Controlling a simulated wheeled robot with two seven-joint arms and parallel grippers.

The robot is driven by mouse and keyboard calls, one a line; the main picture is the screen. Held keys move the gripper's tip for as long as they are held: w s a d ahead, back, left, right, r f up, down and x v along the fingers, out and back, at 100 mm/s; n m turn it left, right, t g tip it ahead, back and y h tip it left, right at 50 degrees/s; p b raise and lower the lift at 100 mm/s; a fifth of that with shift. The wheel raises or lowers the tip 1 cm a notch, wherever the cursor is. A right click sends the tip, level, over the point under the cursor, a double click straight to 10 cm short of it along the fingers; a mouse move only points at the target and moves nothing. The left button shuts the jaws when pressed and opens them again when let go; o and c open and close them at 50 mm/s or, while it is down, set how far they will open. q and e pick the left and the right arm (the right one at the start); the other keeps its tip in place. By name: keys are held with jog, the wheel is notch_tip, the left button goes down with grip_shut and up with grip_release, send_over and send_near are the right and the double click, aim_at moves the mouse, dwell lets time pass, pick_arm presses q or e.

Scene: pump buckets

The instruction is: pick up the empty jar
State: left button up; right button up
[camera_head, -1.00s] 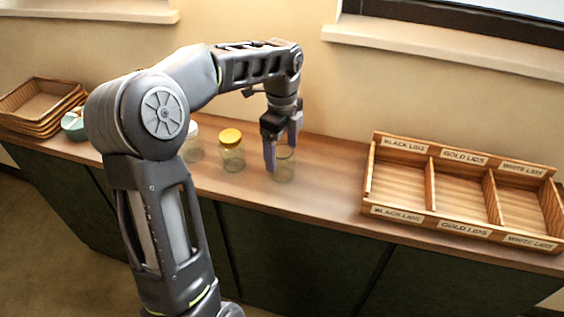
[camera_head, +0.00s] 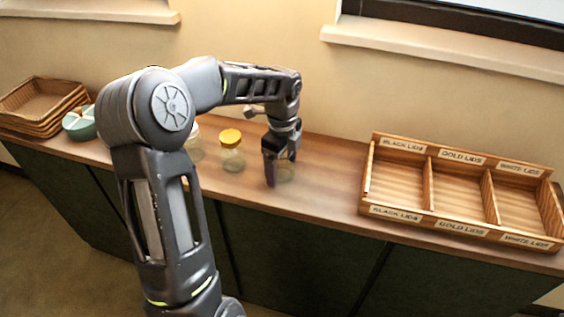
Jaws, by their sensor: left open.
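A clear, lidless glass jar (camera_head: 285,173) stands on the wooden counter, partly hidden behind my left gripper. My left gripper (camera_head: 279,176) points down at this jar with its fingers apart, one finger in front of the jar's left side. The fingers are low, around the jar's upper part; whether they touch the glass I cannot tell. A glass jar with a gold lid (camera_head: 231,152) stands just left of it. Another jar (camera_head: 195,145) with a pale top is partly hidden behind my left arm. My right gripper is not in view.
A wooden tray (camera_head: 458,229) with three compartments labelled black, gold and white lids sits on the right of the counter. Wicker baskets (camera_head: 40,105) and a green round container (camera_head: 80,124) are at the far left. The counter between jar and tray is clear.

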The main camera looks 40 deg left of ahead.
pick_arm(q)
jog(key=shift+c, duration=0.3)
jog(key=c, duration=1.6)
jog(key=shift+r, duration=0.2)
notch_tip(320, 180, up, 10)
jog(key=shift+f+b, duration=0.15)
jog(key=shift+b, duration=0.35)
